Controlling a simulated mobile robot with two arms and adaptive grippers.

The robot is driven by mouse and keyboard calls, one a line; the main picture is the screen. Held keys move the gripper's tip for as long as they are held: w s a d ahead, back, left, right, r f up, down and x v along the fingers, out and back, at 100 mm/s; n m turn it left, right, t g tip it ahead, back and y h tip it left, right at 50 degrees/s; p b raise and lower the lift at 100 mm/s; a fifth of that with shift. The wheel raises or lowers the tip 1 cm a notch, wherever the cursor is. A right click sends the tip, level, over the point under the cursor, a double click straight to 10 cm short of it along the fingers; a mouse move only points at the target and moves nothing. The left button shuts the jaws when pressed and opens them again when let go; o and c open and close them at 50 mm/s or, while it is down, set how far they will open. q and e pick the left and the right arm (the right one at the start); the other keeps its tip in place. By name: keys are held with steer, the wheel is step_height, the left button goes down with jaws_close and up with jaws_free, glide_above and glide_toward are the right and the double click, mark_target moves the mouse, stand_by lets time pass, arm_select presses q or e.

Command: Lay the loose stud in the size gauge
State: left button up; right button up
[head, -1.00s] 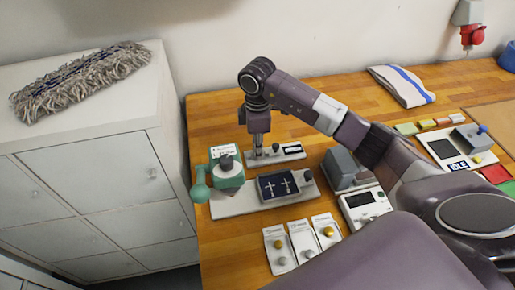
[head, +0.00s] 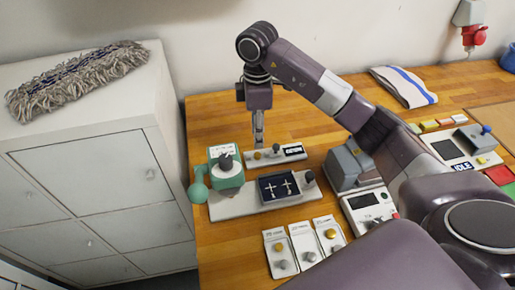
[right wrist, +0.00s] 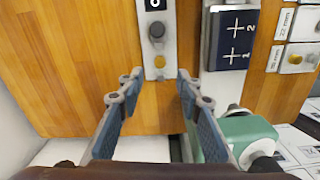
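The size gauge (head: 291,154) is a slim white plate with a small dark display, behind the dark tray; it also shows at the top of the right wrist view (right wrist: 148,45). A yellow stud (head: 259,155) stands at its left end, and a grey stud or knob (head: 276,148) stands beside it. In the right wrist view the yellow stud (right wrist: 159,62) sits on the plate's near end; how deep it sits I cannot tell. My right gripper (right wrist: 157,82) is open and empty, just above that end. My left gripper is out of view.
A green press (head: 227,178) with a ball handle stands left of the dark tray (head: 264,195) on a white base. White cards (head: 279,252) with yellow and grey studs lie in front. A grey device (head: 347,167) stands right. Bare wood surrounds the gauge's back side.

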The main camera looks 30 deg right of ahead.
steer(key=shift+r, duration=2.4)
